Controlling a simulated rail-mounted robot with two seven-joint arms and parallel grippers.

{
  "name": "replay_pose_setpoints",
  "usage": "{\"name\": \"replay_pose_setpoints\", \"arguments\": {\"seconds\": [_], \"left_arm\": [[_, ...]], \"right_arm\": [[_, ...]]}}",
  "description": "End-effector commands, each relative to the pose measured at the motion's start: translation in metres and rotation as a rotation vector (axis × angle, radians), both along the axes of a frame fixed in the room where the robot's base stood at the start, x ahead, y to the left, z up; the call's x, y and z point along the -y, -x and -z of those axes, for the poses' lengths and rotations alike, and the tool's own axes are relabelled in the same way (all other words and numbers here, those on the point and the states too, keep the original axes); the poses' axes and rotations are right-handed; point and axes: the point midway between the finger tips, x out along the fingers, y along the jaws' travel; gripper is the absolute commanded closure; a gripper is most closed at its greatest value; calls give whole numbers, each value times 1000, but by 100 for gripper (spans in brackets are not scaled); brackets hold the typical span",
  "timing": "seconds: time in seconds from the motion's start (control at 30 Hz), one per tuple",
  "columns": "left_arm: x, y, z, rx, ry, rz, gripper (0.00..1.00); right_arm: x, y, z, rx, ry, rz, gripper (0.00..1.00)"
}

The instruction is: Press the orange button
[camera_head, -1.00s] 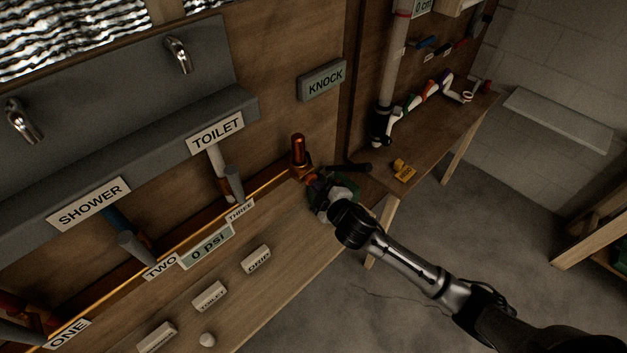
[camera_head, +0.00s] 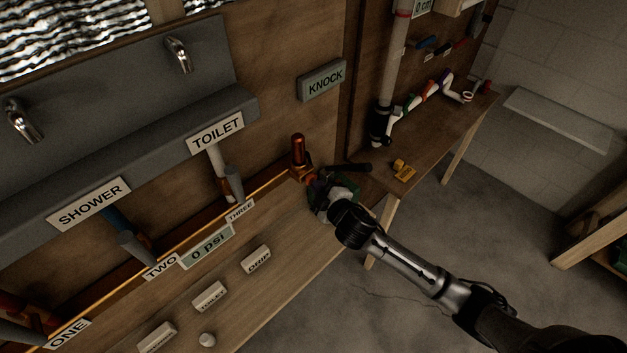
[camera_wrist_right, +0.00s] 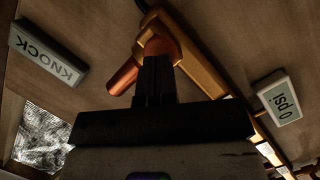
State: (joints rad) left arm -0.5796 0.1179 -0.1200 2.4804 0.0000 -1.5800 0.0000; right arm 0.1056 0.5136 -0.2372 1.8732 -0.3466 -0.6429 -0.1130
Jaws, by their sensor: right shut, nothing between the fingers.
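A rounded orange part (camera_wrist_right: 163,44), which looks like the orange button, sits on a brass-coloured bar in the right wrist view. In the head view its orange edge (camera_head: 309,179) shows beside my gripper. An upright copper-orange cylinder (camera_head: 298,150) stands next to it, and it also shows in the wrist view (camera_wrist_right: 122,77). My right gripper (camera_head: 318,185) is shut and empty. In the wrist view its fingertips (camera_wrist_right: 157,60) overlap the orange part's lower side and hide some of it. I cannot tell whether they touch. My left gripper is not in view.
A KNOCK sign (camera_head: 321,81) is on the wall above. A dark handle (camera_head: 352,168) lies close to the gripper. Open floor lies to the right.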

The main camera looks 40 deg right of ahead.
Motion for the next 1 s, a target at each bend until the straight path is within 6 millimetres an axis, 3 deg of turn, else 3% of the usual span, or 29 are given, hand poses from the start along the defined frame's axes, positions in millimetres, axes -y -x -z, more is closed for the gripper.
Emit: {"name": "replay_pose_setpoints", "arguments": {"seconds": [1.0], "left_arm": [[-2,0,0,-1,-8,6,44]], "right_arm": [[-1,-11,0,0,0,0,100]]}}
